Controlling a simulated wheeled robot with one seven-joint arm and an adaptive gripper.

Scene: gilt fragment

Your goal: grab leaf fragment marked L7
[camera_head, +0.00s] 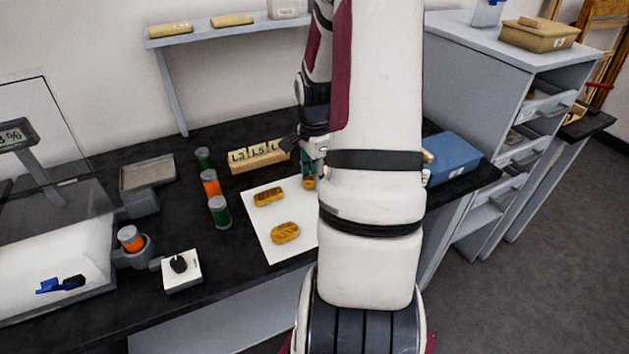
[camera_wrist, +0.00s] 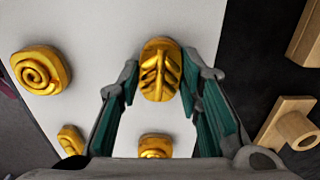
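A gold fragment with leaf-like veins (camera_wrist: 160,70) lies on a white sheet (camera_wrist: 95,25), centred between my fingertips in the wrist view. My gripper (camera_wrist: 160,80) is open, with a teal-padded finger on either side of it; I cannot tell whether they touch it. In the head view my gripper (camera_head: 313,172) is over the sheet's far right part, and a gold fragment (camera_head: 309,183) shows just below it. A spiral fragment (camera_wrist: 40,70) and two partly hidden gold pieces (camera_wrist: 155,146) (camera_wrist: 72,140) also lie on the sheet. No L7 mark is readable on any fragment.
A wooden label block (camera_head: 258,160) reading L3, L5 and a partly hidden third label stands behind the sheet. Coloured jars (camera_head: 210,184) stand left of it. A blue box (camera_head: 452,158) is at right. Wooden pieces (camera_wrist: 287,122) lie right of the sheet. My arm hides part of the bench.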

